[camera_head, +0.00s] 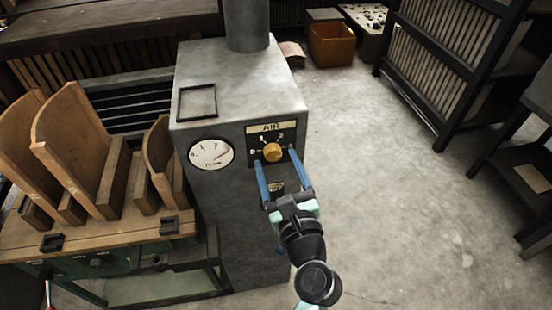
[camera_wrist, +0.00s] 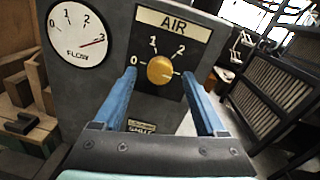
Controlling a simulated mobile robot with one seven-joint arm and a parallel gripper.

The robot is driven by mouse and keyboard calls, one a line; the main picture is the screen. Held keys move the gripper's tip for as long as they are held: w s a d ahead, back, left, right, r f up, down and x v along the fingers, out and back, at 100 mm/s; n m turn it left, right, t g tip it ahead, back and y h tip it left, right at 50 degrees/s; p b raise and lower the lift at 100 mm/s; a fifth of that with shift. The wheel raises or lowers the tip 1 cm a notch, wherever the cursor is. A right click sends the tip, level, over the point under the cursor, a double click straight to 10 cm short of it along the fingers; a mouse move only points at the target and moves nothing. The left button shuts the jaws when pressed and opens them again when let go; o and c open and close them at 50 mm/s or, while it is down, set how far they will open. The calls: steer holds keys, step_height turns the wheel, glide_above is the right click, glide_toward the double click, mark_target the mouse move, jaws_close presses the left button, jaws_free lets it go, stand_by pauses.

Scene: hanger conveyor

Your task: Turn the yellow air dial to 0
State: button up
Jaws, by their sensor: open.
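The yellow air dial (camera_head: 272,152) is a round knob on a black plate headed AIR, on the front of a grey metal cabinet. In the wrist view the dial (camera_wrist: 160,69) has the marks 0, 1 and 2 running from its left over its top. A short light line shows at its right, where any number is hidden by a finger. The knob's own pointer is too small to read surely. My gripper (camera_head: 274,158) is open, its two blue fingers (camera_wrist: 159,78) reaching to either side of the dial. I cannot tell whether they touch it.
A round flow gauge (camera_head: 211,154) sits left of the dial, its red needle (camera_wrist: 93,43) near the upper end of its scale. A wooden bench with upright boards (camera_head: 75,150) stands left of the cabinet. Floor at the right is clear up to dark racks (camera_head: 450,60).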

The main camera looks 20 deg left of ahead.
steer(key=shift+x, duration=0.8)
jaws_close()
